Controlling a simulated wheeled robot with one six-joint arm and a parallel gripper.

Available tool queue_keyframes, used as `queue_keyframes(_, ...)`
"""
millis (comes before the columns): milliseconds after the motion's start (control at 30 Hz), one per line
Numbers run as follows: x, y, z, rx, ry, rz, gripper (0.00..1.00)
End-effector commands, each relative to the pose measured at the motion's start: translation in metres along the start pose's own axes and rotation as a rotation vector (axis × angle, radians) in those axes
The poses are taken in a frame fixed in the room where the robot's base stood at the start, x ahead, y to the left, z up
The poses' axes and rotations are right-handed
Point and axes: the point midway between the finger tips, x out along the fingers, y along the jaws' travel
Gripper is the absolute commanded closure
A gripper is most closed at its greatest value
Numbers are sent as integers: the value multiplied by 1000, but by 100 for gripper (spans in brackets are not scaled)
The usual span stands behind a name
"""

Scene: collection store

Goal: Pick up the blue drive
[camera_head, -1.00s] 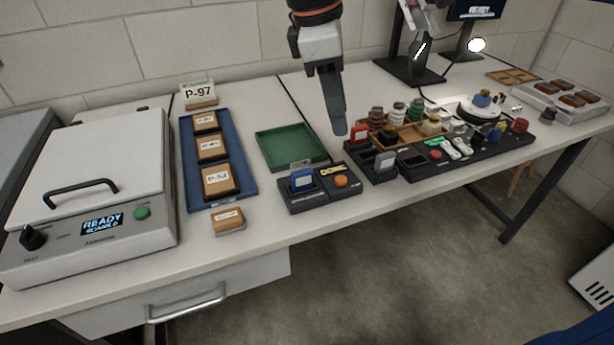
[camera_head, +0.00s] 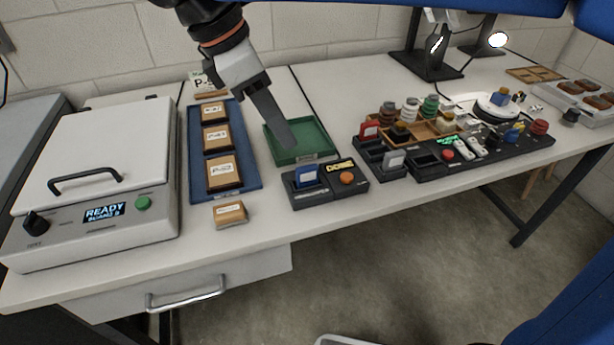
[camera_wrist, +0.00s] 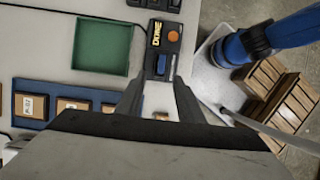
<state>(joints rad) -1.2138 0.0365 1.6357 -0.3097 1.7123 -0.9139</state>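The blue drive (camera_head: 306,176) stands upright in a slot of the black dock (camera_head: 318,199) near the table's front edge. An orange button (camera_head: 346,178) is to its right on the same dock. The drive also shows in the wrist view (camera_wrist: 161,65), just beyond and between my fingers. My gripper (camera_head: 290,143) is above the table, over the front of the green tray and behind the drive in the head view. In the wrist view my gripper (camera_wrist: 158,98) has its two fingers apart with nothing between them. It does not touch the drive.
The green tray (camera_head: 300,128) is empty. A blue tray (camera_head: 195,150) with labelled wooden blocks lies left of it, with a loose block (camera_head: 230,213) in front. Black racks (camera_head: 450,165) with several small items stand to the right. A white lidded machine (camera_head: 95,150) is at the left.

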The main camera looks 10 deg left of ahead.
Motion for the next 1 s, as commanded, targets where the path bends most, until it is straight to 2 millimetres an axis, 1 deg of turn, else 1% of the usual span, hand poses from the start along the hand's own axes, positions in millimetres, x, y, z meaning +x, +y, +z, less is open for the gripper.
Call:
queue_keyframes(33,9,-1,1,0,-2,-2,66)
queue_keyframes(100,22,-1,0,0,-2,-2,66)
queue_keyframes(200,38,-1,1,1,-2,-2,66)
queue_keyframes(300,50,-1,1,1,-1,-1,66)
queue_keyframes(567,65,-1,0,0,-1,-1,66)
queue_keyframes(800,97,-4,-3,0,-1,-2,66)
queue_keyframes(900,107,-4,-3,1,0,-1,66)
queue_keyframes(1000,111,-4,-3,1,0,-1,66)
